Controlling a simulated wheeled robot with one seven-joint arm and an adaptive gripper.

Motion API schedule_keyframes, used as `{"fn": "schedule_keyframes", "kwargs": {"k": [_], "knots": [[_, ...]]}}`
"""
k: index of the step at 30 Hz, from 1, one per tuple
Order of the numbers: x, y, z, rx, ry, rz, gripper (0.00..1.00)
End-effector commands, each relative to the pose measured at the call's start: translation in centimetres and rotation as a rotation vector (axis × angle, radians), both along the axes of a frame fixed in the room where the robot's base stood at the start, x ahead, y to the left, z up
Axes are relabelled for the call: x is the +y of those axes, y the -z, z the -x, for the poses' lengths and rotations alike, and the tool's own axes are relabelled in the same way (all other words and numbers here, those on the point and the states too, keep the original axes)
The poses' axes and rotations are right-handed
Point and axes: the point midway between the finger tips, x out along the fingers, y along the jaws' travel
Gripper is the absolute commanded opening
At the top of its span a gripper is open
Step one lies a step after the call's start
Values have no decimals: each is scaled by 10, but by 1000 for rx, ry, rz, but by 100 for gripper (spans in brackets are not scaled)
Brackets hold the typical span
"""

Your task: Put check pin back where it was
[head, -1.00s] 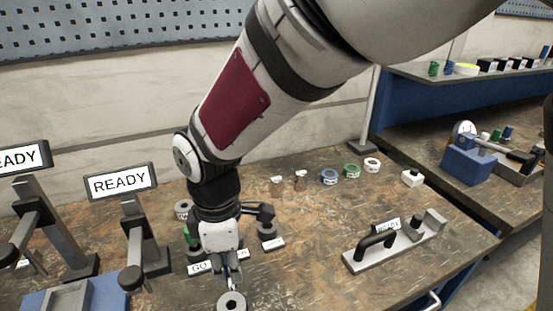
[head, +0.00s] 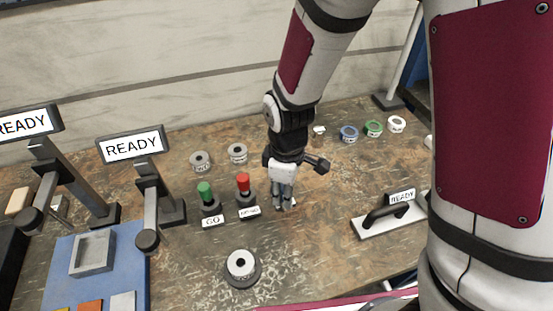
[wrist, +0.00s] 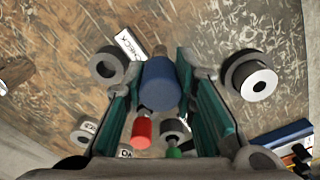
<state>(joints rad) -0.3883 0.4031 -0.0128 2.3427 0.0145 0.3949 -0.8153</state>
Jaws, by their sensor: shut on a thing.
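The check pin (wrist: 158,84), with a dark blue cylindrical head, is held between the two teal-padded fingers of my gripper (wrist: 165,95) in the wrist view. Its brown tip points away from me. The white CHECK label (wrist: 130,46) lies on the bench just beyond it. A grey round holder with an open hole (wrist: 107,66) stands beside the label, left of the pin, and the pin is apart from it. In the head view my gripper (head: 284,204) is low over the bench, right of the red pin; it hides the check pin and most of that spot.
The red pin (head: 243,184) and green pin (head: 205,193) stand in holders with labels, close to my gripper's left. A ring gauge (head: 241,266) lies in front. A handled fixture (head: 388,216) sits to the right. Bare bench lies between them.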

Motion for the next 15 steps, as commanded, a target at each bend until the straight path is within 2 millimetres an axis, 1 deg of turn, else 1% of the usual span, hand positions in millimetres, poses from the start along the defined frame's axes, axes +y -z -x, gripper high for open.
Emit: {"fn": "schedule_keyframes", "kwargs": {"k": [1, 3, 7, 9, 11, 15], "knots": [[0, 1, -14, -1, 2, -1, 0], [0, 3, -31, -1, 2, 0, 0], [2, 6, -59, -1, -1, -1, 0], [2, 6, -70, -1, 0, 0, 0], [2, 7, -77, -1, -1, 0, 0], [2, 8, -85, -1, -2, 0, 0]]}}
